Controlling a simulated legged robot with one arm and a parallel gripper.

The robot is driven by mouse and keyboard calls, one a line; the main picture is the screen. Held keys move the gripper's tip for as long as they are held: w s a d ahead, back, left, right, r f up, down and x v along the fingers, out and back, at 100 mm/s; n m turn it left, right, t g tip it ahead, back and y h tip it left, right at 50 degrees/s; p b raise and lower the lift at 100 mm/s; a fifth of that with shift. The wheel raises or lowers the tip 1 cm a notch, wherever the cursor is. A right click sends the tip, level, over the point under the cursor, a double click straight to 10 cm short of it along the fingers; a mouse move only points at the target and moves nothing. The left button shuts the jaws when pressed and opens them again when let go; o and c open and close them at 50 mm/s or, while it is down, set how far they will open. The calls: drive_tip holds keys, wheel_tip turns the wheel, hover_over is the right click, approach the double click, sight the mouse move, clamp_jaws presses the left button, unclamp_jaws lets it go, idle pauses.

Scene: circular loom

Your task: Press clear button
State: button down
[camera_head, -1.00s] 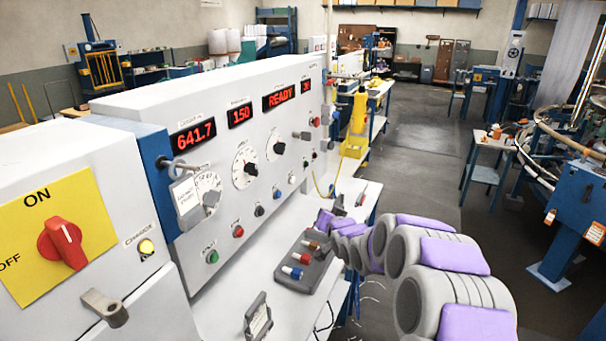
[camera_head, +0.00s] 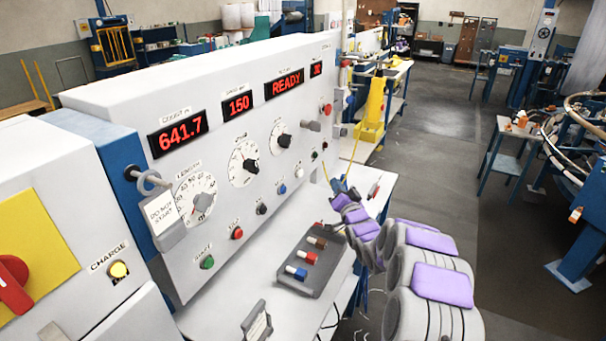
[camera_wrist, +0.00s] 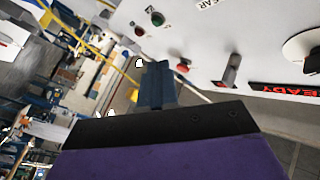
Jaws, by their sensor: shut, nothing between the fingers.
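A white control panel (camera_head: 215,200) carries a slanting row of small buttons: green (camera_head: 207,262), red (camera_head: 237,233), black (camera_head: 261,208), blue (camera_head: 282,188) and several more toward the far end. Their labels are too small to read in the head view. In the wrist view a cut-off label ending in "EAR" (camera_wrist: 207,4) shows at the top edge; its button cannot be told. My gripper (camera_wrist: 157,82) is shut and empty, apart from the panel face, with a red knob (camera_wrist: 183,65) near its fingertips in the picture. It also shows in the head view (camera_head: 339,186), beside the panel's lower far end.
A grey box with coloured plugs (camera_head: 313,262) sits on the white bench below the panel, near my arm. A tag hangs on a ring (camera_head: 163,215) at the left. A yellow cable (camera_head: 354,160) rises behind my gripper.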

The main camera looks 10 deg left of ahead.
sight(300, 173)
drive_tip(key=shift+a, duration=0.1)
drive_tip(key=w+a+b, duration=0.1)
drive_tip(key=w+a, duration=0.2)
drive_tip(key=a, duration=0.5)
drive_tip(key=shift+w, duration=0.2)
drive_tip(key=shift+a, duration=0.2)
idle(1.9)
drive_tip(key=shift+w+a, duration=0.1)
drive_tip(key=shift+a, duration=0.05)
drive_tip(key=shift+w+a, duration=0.15)
drive_tip(key=shift+a, duration=0.35)
idle(0.7)
idle(0.4)
drive_tip(key=shift+s+d+p, duration=0.3)
drive_tip(key=shift+d+p, duration=0.1)
drive_tip(key=shift+d, duration=0.45)
